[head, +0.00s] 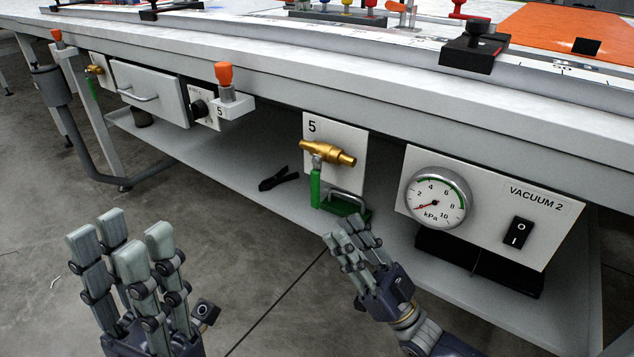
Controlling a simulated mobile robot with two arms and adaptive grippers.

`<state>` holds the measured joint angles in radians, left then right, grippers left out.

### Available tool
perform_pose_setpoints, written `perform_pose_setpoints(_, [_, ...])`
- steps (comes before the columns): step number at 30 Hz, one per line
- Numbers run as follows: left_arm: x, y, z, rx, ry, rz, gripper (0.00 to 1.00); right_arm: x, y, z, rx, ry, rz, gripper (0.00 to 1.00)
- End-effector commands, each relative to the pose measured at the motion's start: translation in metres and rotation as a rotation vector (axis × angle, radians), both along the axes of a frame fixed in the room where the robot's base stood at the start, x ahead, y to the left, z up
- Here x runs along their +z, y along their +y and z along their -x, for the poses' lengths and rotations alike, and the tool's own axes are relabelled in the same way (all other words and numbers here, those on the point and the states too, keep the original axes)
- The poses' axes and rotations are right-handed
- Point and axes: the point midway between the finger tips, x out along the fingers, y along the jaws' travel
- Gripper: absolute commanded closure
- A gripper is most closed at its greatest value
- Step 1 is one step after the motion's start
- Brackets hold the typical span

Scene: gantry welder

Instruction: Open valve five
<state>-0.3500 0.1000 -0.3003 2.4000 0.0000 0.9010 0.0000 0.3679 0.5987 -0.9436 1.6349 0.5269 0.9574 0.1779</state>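Valve five (327,152) is a brass valve on a white panel (349,128) marked "5", below the table's front edge. My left gripper (122,242) is at the lower left, fingers spread upward, empty and far from the valve.
A green item with a metal loop (348,204) is beside the lever. A gauge (437,201) and switch (518,232) sit on the "VACUUM 2" panel at right. A black clamp-like item (278,179) lies on the lower shelf (225,160). The table edge (330,95) overhangs the valve. Another brass valve (95,70) is far left.

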Motion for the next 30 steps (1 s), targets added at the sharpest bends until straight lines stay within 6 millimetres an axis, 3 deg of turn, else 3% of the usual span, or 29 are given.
perform_pose_setpoints(13, [-0.004, -0.001, -0.002, 0.001, -0.019, -0.003, 0.67, 0.057, 0.047, -0.032, 0.003, -0.006, -0.004, 0.72])
perform_pose_setpoints(18, [-0.002, -0.001, -0.003, 0.001, -0.028, -0.004, 0.67, 0.068, 0.055, -0.038, 0.001, -0.003, -0.002, 0.72])
perform_pose_setpoints(28, [-0.001, -0.001, -0.003, 0.001, -0.028, -0.005, 0.67, 0.070, 0.057, -0.039, 0.001, -0.002, -0.002, 0.72])
perform_pose_setpoints(30, [-0.001, -0.001, -0.003, 0.001, -0.028, -0.005, 0.67, 0.070, 0.057, -0.039, 0.001, -0.002, -0.002, 0.88])
